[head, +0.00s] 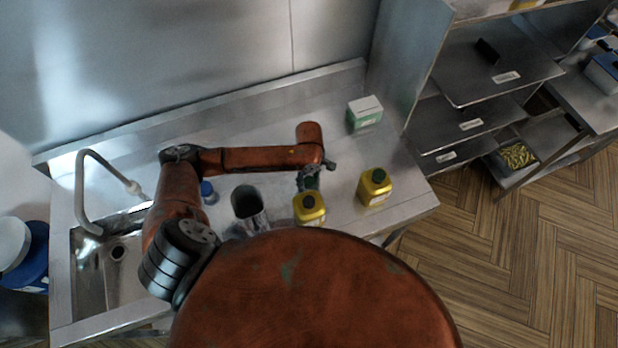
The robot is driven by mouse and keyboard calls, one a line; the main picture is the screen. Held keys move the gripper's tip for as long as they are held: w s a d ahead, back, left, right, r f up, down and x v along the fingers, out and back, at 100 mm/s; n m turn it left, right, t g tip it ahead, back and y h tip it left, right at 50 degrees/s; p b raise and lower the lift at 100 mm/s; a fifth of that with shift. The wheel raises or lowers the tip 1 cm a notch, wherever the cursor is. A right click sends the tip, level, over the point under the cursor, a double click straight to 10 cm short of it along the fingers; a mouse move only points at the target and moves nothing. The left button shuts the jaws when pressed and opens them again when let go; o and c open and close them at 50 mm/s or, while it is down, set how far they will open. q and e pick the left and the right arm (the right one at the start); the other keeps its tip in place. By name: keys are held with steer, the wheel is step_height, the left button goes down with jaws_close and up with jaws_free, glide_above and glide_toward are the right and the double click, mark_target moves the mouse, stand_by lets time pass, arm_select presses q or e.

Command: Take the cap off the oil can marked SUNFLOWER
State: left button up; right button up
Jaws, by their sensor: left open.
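Two yellow oil cans with dark caps stand upright on the steel counter. One can (311,213) is at the front middle, partly cut off by my own body, with its cap (309,201) on top. The other can (374,191) stands to its right, with its cap (378,175) on. Their labels are too small to read, so I cannot tell which is marked SUNFLOWER. My left gripper (309,184) is open, pointing down just behind the front can. It looks empty, and I cannot tell whether it touches that can. My right gripper is not in view.
A dark open container (247,203) and a blue-capped item (208,190) stand left of the cans. A green and white box (365,113) stands behind. A sink (118,280) with a tap (85,185) is left. A steel shelf unit (495,65) rises right of the counter.

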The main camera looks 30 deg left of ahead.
mark_target(309, 180)
arm_select(q)
step_height(309, 180, up, 12)
steer(key=shift+r, duration=0.2)
stand_by(0.4)
